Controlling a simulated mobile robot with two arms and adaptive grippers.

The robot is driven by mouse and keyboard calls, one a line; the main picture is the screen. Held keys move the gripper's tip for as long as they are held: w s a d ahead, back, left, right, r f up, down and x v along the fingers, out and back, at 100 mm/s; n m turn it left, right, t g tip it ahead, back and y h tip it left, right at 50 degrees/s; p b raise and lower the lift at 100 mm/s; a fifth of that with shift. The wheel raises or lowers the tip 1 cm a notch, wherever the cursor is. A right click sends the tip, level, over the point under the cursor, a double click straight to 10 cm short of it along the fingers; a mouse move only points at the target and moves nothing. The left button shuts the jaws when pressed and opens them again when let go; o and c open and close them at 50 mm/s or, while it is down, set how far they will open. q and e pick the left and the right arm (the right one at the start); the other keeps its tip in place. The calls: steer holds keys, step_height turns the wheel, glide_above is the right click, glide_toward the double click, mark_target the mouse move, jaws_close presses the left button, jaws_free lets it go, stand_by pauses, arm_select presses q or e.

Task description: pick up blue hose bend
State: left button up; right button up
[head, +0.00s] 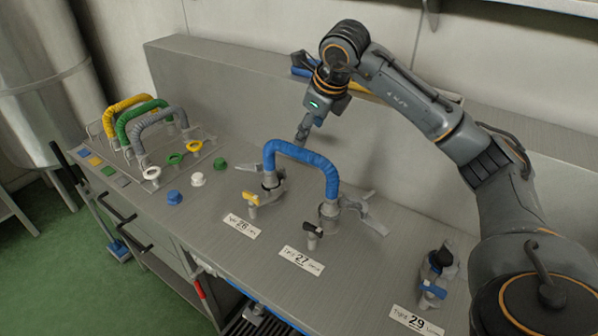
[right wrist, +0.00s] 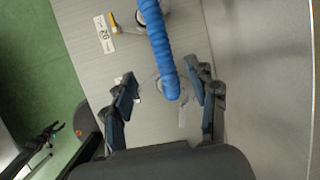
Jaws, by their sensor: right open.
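The blue hose bend (head: 300,155) is a ribbed blue arch on the bench. Its two ends stand at the metal fittings behind labels 26 and 27. My right gripper (head: 304,128) comes down from above, just behind the arch in the head view. In the right wrist view the open fingers (right wrist: 165,87) lie on either side of one end of the blue hose bend (right wrist: 160,45), with gaps on both sides. I cannot tell how far above the hose they are.
Yellow, green and grey hose bends (head: 155,120) stand in a rack at the left. Blue, white and green caps (head: 197,179) lie on the bench before it. A valve fitting (head: 435,275) with label 29 stands at the right. The bench's back wall (head: 215,60) rises behind.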

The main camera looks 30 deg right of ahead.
mark_target(300, 149)
steer(key=p+x, duration=0.1)
steer(key=x, duration=0.5)
steer(key=shift+w+f, duration=0.15)
steer(key=shift+w+f+p, duration=0.15)
steer(key=shift+f+p, duration=0.05)
steer(key=shift+p, duration=0.2)
steer(key=p+x, duration=0.2)
steer(key=x, duration=0.1)
steer(key=shift+w+f, duration=0.45)
steer(key=shift+f, duration=0.25)
jaws_close()
steer(key=shift+r, duration=0.15)
